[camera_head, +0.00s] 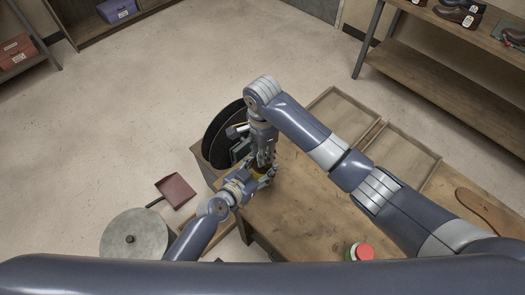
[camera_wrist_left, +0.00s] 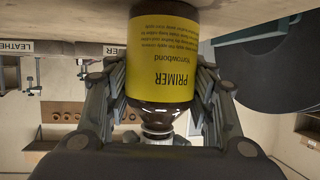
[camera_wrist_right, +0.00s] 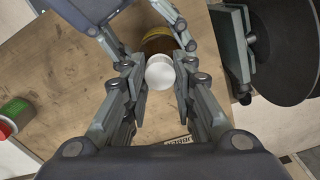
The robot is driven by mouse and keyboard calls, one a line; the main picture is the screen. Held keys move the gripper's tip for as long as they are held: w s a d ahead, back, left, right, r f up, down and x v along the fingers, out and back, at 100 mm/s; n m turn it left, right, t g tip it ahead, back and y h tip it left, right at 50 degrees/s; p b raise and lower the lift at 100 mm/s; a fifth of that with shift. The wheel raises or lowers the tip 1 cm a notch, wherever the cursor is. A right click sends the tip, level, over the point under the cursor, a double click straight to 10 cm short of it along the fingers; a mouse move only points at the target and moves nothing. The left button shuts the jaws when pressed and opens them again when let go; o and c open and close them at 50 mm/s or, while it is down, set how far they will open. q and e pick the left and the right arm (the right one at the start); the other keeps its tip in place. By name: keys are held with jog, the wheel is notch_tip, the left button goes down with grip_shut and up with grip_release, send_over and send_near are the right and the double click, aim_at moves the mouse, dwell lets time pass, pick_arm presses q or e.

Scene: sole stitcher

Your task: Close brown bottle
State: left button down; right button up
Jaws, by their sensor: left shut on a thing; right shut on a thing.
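The brown bottle (camera_wrist_left: 162,105) has a yellow PRIMER label and stands upright on the wooden table; it looks upside down in the left wrist view. My left gripper (camera_wrist_left: 157,85) is shut around its body from the side. A round white cap (camera_wrist_right: 160,72) sits at the bottle's mouth, seen from above in the right wrist view. My right gripper (camera_wrist_right: 158,80) points down and is shut on the cap. The brown shoulder (camera_wrist_right: 160,46) shows beside the cap. I cannot tell how tightly the cap sits. In the head view the grippers mostly hide the bottle (camera_head: 259,171).
A machine with black discs (camera_head: 222,135) stands close beside the bottle at the table's left end. A red-and-green container (camera_head: 361,252) stands near the front edge. Shallow wooden trays (camera_head: 345,112) and a brown sole (camera_head: 488,210) lie to the right. The middle of the table (camera_head: 310,205) is clear.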

jog(key=m, duration=0.4)
jog(key=shift+s+a+m, duration=0.1)
jog(key=shift+a+m, duration=0.1)
jog(key=shift+m, duration=0.2)
jog(key=m, duration=0.4)
jog(key=shift+d, duration=0.2)
jog(key=o, duration=0.6)
jog(key=shift+o, duration=0.2)
jog(key=shift+r, duration=2.25)
